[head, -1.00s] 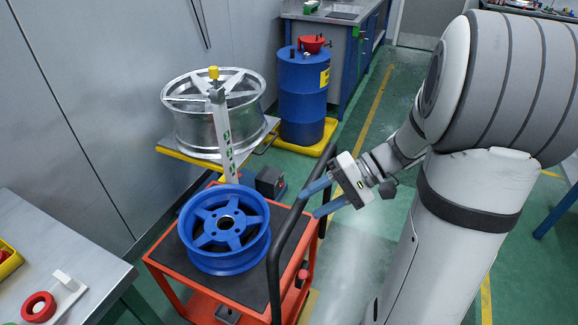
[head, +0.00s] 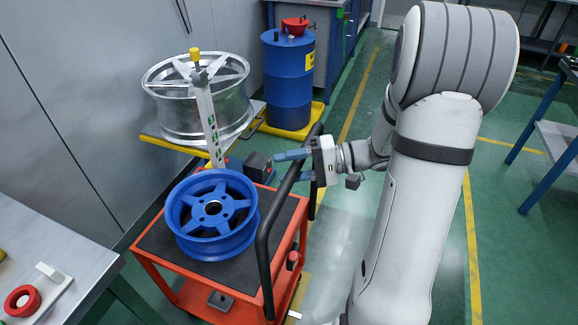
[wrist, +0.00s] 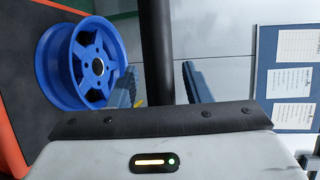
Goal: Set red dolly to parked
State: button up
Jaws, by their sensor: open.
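The red dolly (head: 190,288) is an orange-red cart with a dark mat on top. Its black handle (head: 268,235) rises along its right side and shows in the wrist view as a thick dark bar (wrist: 155,50). My gripper (head: 284,165) has blue fingers and is open at the handle's upper bar. In the wrist view the bar appears between my two fingertips, with a gap on the right; contact cannot be told. A blue wheel (head: 186,225) lies on the dolly's mat, also seen in the wrist view (wrist: 58,65).
A silver wheel (head: 160,110) sits on a yellow-edged stand behind a pale marked post (head: 208,120). A blue drum (head: 288,90) stands on a yellow base. A grey bench (head: 50,255) with a red ring (head: 14,300) is at left.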

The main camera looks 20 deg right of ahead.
jog(key=shift+a, duration=0.1)
grip_shut()
dwell(0.4)
